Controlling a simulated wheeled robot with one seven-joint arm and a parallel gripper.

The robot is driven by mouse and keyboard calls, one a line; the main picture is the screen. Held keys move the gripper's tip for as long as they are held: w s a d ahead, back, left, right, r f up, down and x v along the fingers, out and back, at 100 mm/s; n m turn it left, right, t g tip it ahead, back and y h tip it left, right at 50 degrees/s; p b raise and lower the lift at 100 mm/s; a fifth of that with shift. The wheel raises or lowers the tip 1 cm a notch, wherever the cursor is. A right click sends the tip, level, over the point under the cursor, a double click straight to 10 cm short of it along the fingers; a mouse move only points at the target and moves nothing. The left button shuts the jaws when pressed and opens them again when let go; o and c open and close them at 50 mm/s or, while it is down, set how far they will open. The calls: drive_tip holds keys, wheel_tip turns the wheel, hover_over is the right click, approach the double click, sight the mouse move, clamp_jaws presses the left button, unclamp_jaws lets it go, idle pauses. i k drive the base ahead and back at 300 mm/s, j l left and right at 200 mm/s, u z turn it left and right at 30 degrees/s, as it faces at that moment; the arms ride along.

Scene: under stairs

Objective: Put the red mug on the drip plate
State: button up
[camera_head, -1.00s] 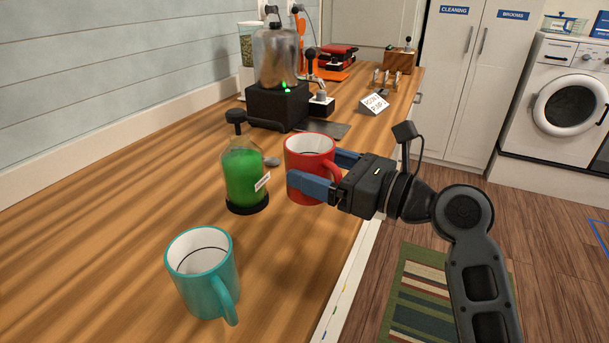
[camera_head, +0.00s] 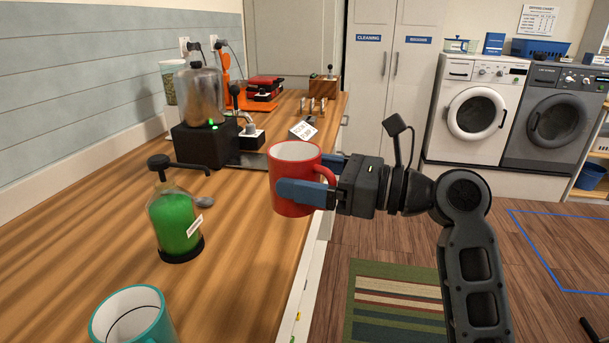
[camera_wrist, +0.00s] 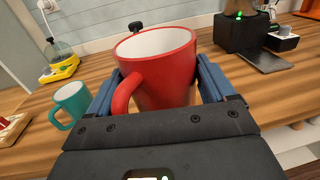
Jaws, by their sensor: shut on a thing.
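The red mug (camera_head: 296,160) is upright and looks empty. My gripper (camera_head: 303,177) is shut on it, with blue fingers on either side of its body; the wrist view shows the mug (camera_wrist: 165,75) between both fingers, handle towards the camera. The mug is held above the counter's right edge; its exact height is hard to tell. The drip plate (camera_head: 253,160) is a flat dark plate in front of the black machine (camera_head: 205,144), beyond the mug and to its left, partly hidden by it. The plate also shows in the wrist view (camera_wrist: 264,60), clear of things.
A teal mug (camera_head: 132,318) stands nearer. Bare counter lies between bottle and edge.

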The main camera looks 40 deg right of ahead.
sight(263, 162)
drive_tip(key=i+l+z, duration=0.15)
drive_tip(key=i, duration=0.25)
drive_tip(key=i+l+z, duration=0.15)
drive_tip(key=i+l, duration=0.15)
drive_tip(key=i, duration=0.15)
